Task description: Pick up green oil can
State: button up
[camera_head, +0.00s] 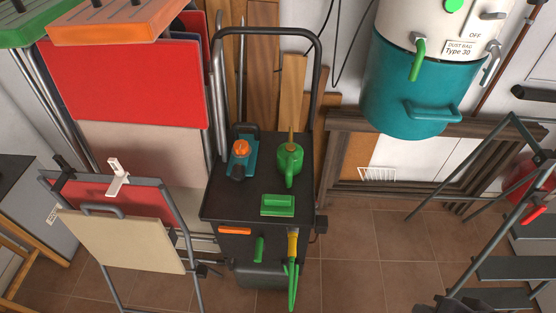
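The green oil can (290,162) stands on the black top of a wheeled cart (232,203), towards the back right. It has a round green body and a thin brass-coloured spout pointing to the back, and a green part extends towards the front. Nothing touches it from the front. My gripper is not visible in the head view.
A teal tool with an orange cap (241,150) stands left of the can, and a green block (277,205) lies in front. The cart's tall handle (316,85) rises behind and beside the can. A teal dust collector (405,100) hangs right; folding stands (120,240) crowd the left.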

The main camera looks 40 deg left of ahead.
aim_at(290, 154)
jog(key=u, duration=1.6)
jog(key=i+u, duration=0.15)
jog(key=i+l, duration=0.15)
jog(key=i, duration=0.15)
jog(key=i+l+u, duration=0.15)
jog(key=i+l, duration=0.05)
jog(key=i, duration=0.1)
